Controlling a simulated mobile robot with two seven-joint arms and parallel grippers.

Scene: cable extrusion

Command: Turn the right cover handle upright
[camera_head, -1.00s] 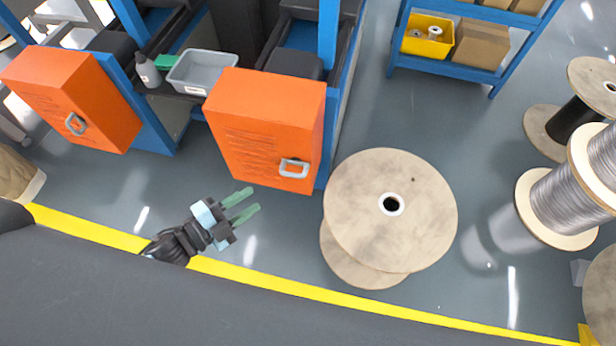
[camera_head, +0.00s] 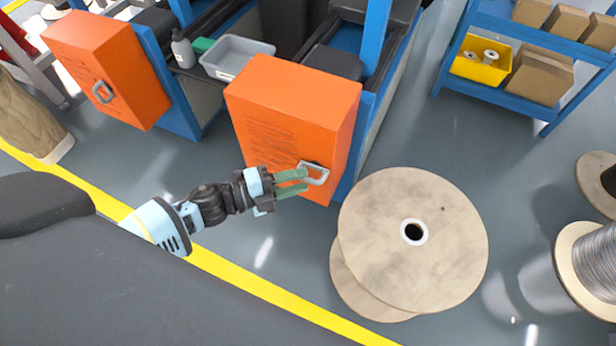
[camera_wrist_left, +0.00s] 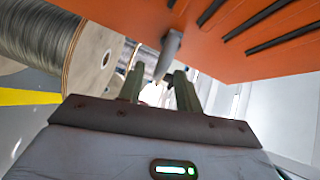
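The right orange cover (camera_head: 290,115) bears a grey U-shaped handle (camera_head: 317,176) low on its front, near its right edge. The handle lies roughly sideways, not upright. My left gripper (camera_head: 304,181) is in front of the cover with its green fingers at the handle, partly hiding its left end. In the left wrist view the fingers (camera_wrist_left: 158,85) stand apart, and the grey handle (camera_wrist_left: 168,52) shows beyond and between them, below the orange cover (camera_wrist_left: 230,35). I cannot tell whether they touch. My right gripper is not in view.
The left orange cover (camera_head: 105,70) has its own handle (camera_head: 102,92). A large wooden spool (camera_head: 400,270) stands right of the cover. A grey bin (camera_head: 237,58) and bottle (camera_head: 182,50) sit behind. A blue shelf (camera_head: 490,98) is at the back right.

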